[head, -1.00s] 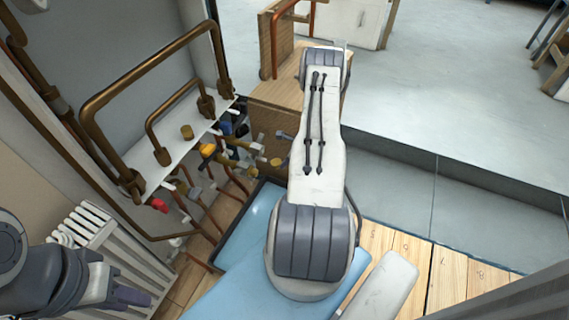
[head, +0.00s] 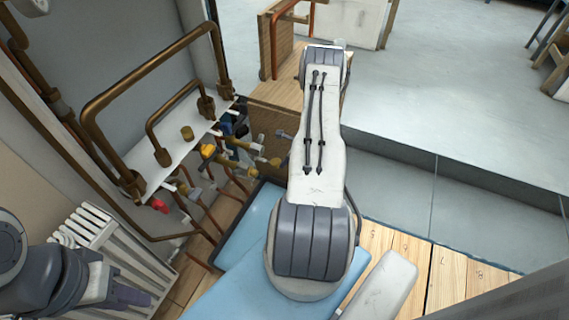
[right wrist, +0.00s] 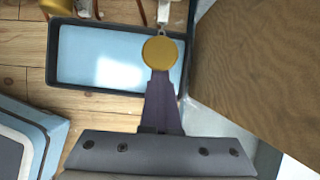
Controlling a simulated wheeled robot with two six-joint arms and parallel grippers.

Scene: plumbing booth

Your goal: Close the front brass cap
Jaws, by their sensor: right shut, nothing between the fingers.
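A round brass cap (right wrist: 160,53) faces the camera in the right wrist view, with a pale fitting above it. My right gripper (right wrist: 160,78) is shut and empty, its tips at the cap's lower edge; I cannot tell whether they touch it. In the head view a brass cap (head: 275,162) shows at the front end of the pipework, left of my right arm. I cannot make out the right gripper there. My left gripper (head: 132,297) is at the lower left by the radiator, away from the pipes; its finger gap is unclear.
A dark-rimmed tray (right wrist: 52,62) with a pale blue inside lies below the cap on the wood floor. A wooden panel (right wrist: 255,70) stands close on the right. Copper pipes and a white shelf (head: 160,160) fill the left, above the white radiator (head: 110,245).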

